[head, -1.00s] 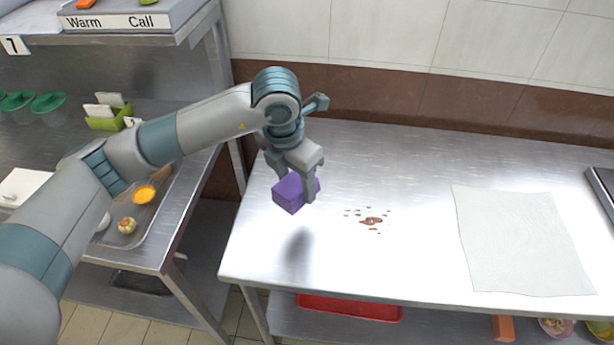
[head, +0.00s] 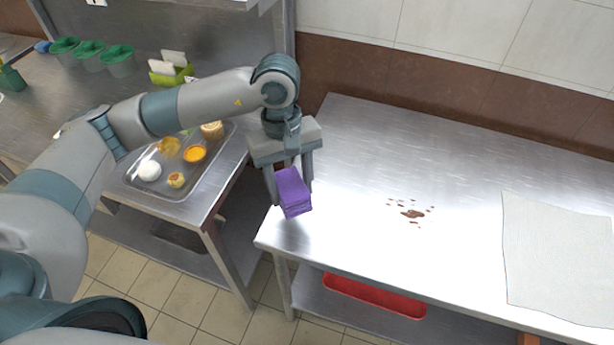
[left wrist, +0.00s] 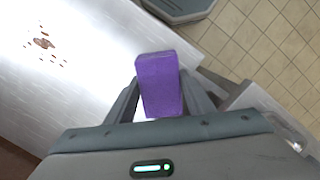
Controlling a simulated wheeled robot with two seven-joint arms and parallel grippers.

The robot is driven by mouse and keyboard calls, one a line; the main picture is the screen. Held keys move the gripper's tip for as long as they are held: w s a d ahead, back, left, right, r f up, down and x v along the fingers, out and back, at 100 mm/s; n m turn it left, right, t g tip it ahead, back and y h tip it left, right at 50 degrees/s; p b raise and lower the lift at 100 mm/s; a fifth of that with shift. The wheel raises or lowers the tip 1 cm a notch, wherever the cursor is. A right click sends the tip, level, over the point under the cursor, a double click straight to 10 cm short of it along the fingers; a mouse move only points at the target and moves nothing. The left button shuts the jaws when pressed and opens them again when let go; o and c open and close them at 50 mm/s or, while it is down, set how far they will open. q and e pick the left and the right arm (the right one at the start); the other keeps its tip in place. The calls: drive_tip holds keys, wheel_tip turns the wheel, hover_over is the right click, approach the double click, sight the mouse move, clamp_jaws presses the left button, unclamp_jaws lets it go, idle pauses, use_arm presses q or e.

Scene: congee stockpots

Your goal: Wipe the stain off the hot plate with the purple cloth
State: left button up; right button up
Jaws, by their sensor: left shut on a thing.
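The purple cloth (head: 292,192) is a folded block held between the fingers of my left gripper (head: 290,180), above the left end of the steel table. It also shows in the left wrist view (left wrist: 158,84), between the two fingers. The brown stain (head: 412,213) lies on the bare steel tabletop to the right of the gripper, a main blot with several small specks around it. The stain also shows at the upper left of the left wrist view (left wrist: 42,43). No hot plate is clearly seen under the stain. My right gripper is not in view.
A pale sheet (head: 560,250) lies on the table at the right. A red tray (head: 374,295) is on the shelf below. A side counter at the left bears a food tray (head: 146,187) and green cups (head: 90,55). The tabletop around the stain is clear.

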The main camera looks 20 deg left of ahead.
use_arm(q)
drive_tip(key=shift+s+a+f+m+y, duration=0.15)
drive_tip(key=shift+s+a+m, duration=0.45)
drive_tip(key=shift+m, duration=0.75)
drive_tip(key=shift+s+a+m+y, duration=0.25)
drive_tip(key=shift+s+a+m, duration=0.3)
drive_tip(key=shift+m, duration=0.85)
drive_tip(key=shift+s+a+f+m+y, duration=0.15)
drive_tip(key=shift+s+a+m, duration=0.45)
drive_tip(key=shift+m, duration=0.75)
drive_tip(key=shift+d+r, duration=0.1)
